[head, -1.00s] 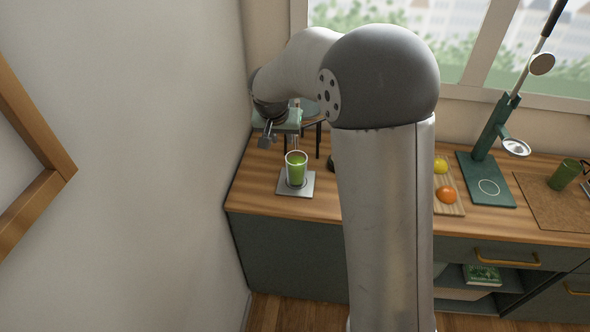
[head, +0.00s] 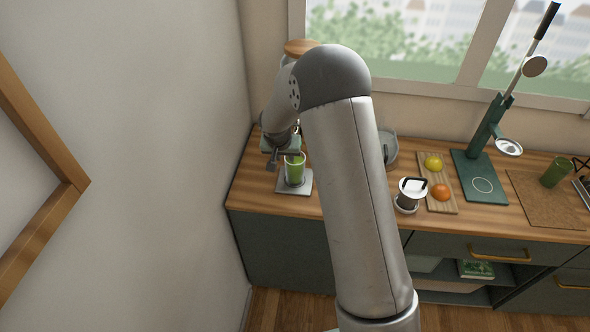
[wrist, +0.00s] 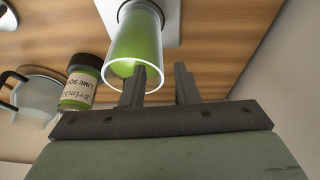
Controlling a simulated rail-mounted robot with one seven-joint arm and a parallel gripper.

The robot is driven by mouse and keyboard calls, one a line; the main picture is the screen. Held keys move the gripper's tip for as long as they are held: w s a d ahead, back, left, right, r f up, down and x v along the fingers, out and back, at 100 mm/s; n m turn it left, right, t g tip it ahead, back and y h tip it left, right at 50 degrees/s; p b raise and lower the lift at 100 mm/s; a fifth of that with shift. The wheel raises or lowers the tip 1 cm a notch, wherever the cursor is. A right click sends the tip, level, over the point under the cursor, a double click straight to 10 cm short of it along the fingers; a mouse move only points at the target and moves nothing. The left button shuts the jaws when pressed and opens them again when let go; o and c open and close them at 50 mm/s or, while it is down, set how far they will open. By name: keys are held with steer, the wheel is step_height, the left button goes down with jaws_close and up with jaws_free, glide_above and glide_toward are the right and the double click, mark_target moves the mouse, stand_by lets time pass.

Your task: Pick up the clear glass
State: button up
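The clear glass (head: 294,170) holds green liquid and stands upright on a grey square coaster (head: 288,190) at the left end of the counter. In the wrist view the glass (wrist: 138,42) shows its rim towards the camera. My gripper (wrist: 160,69) is open and empty, close to the rim. Its left finger overlaps the rim opening and its right finger lies outside, to the right of the glass. I cannot tell whether the left finger is inside or only in front of the rim.
A labelled green bottle (wrist: 80,82) and a clear jug (wrist: 38,95) stand left of the glass in the wrist view. A white container with a black handle (head: 411,193) and a fruit board (head: 443,205) stand further right. A wall (head: 170,200) closes off the left.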

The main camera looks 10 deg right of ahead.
jaws_close()
stand_by(1.4)
